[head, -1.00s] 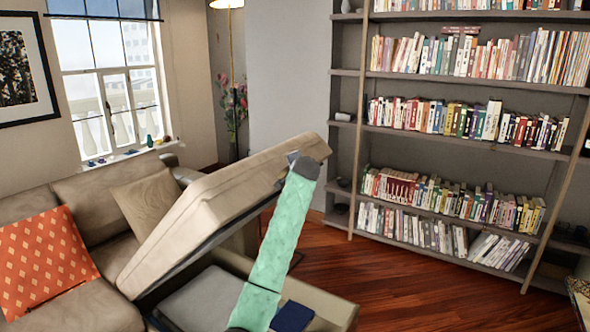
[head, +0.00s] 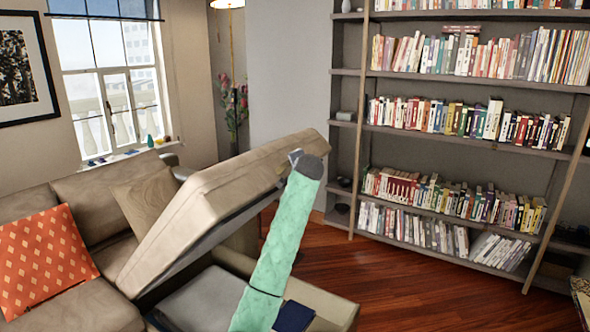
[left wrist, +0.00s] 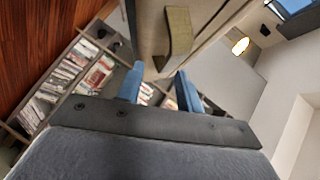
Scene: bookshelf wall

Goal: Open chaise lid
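The chaise lid (head: 215,200) is a beige cushioned panel of the sofa. It stands raised and tilted in the head view, with its higher end at the right and the storage box (head: 325,300) uncovered below. My left gripper (head: 295,157) is at the lid's raised right end, mostly hidden by my wrist. In the left wrist view, the two blue fingers (left wrist: 160,90) are apart, with the bookshelf showing between them. The lid's underside (left wrist: 150,30) and a tan tab (left wrist: 178,38) lie just beyond the fingertips. Contact with the lid is unclear. My right gripper is not in view.
The box holds a grey folded item (head: 200,297) and a dark blue item (head: 293,316). An orange cushion (head: 42,262) and a tan cushion (head: 147,200) rest on the sofa. A tall bookshelf (head: 455,145) stands right. Wooden floor (head: 400,290) is clear between.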

